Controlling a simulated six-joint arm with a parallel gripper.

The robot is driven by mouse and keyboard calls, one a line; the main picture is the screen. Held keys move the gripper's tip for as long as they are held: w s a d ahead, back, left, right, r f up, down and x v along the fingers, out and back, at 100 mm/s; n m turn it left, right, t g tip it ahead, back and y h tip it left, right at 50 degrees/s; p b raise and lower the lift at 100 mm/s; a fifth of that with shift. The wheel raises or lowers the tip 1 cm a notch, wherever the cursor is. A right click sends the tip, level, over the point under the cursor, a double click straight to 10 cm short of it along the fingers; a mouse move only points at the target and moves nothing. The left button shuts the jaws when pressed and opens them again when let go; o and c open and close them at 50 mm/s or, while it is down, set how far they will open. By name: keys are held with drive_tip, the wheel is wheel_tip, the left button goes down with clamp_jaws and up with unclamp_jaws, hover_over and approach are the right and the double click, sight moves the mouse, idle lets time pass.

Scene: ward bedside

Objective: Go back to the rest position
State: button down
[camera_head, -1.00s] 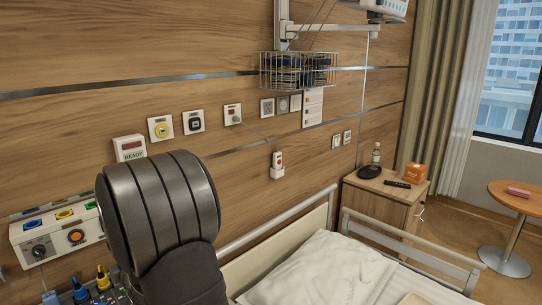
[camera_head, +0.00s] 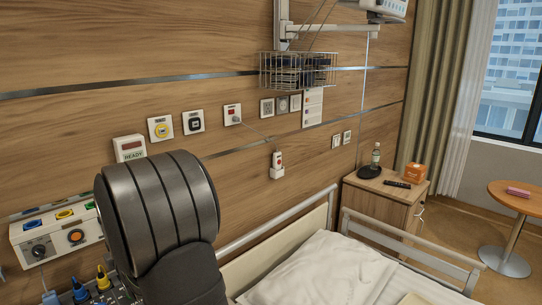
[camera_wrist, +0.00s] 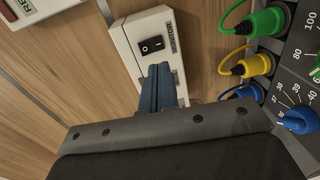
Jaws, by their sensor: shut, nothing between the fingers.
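In the wrist view my gripper (camera_wrist: 159,72) shows as narrow blue-grey fingers, shut together with nothing between them. The fingertips lie over the lower part of a white box (camera_wrist: 126,42) marked MONITOR, just below its black rocker switch (camera_wrist: 152,44). I cannot tell whether they touch the box. In the head view my dark, rounded arm link fills the lower left, and the gripper is hidden.
A dark panel (camera_wrist: 286,68) with green, yellow and blue plugs and a blue knob (camera_wrist: 292,119) is close on the right in the wrist view. A bed with a pillow (camera_head: 322,270) and a bedside cabinet (camera_head: 378,208) stand to the right.

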drive_tip(key=f+v, duration=0.1)
drive_tip(key=v, duration=0.6)
drive_tip(key=s+d+f+m+g+h, duration=0.1)
drive_tip(key=d+f+m+g+h, duration=0.4)
drive_tip(key=m, duration=0.6)
drive_tip(key=s+a+m+g, duration=0.3)
drive_tip(key=s+m+g, duration=0.4)
drive_tip(key=s, duration=0.5)
drive_tip(key=shift+s+a+r+m, duration=0.2)
drive_tip(key=shift+a+m, duration=0.2)
drive_tip(key=shift+m, duration=0.2)
idle(0.6)
